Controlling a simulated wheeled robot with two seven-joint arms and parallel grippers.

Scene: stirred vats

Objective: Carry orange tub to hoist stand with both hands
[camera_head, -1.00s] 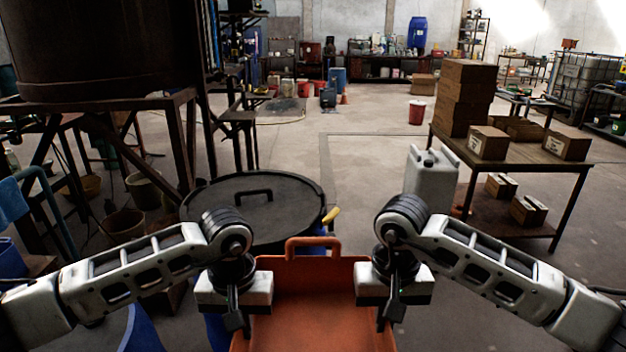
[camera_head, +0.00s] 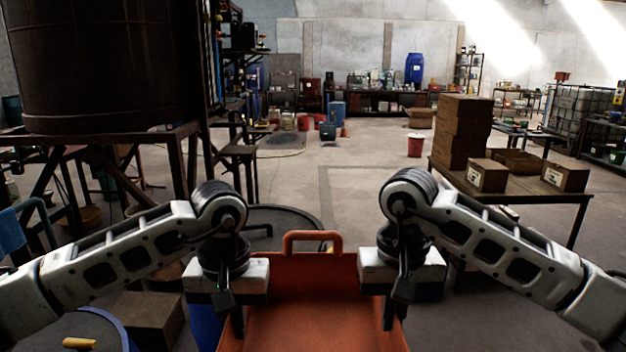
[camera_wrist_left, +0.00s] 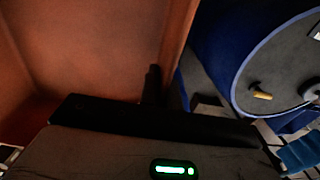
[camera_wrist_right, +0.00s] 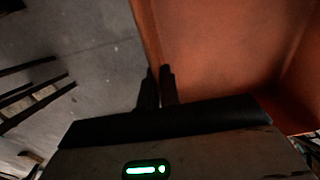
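The orange tub (camera_head: 310,290) is held between my two grippers in front of me, its far end handle pointing away. My left gripper (camera_head: 237,322) is at the tub's left wall. In the left wrist view (camera_wrist_left: 152,85) one dark finger shows on the inner side of that wall; the other is hidden. My right gripper (camera_head: 388,315) is at the right wall. In the right wrist view its two fingers (camera_wrist_right: 157,88) are close together at the wall's edge. The visible tub floor looks empty. I cannot make out the hoist stand for sure.
A dark round lid (camera_head: 290,217) lies just beyond the tub, partly hidden. A large dark vat (camera_head: 105,65) on a metal frame stands left. A table (camera_head: 540,190) with cardboard boxes (camera_head: 462,130) stands right. Open floor (camera_head: 350,170) lies ahead between them.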

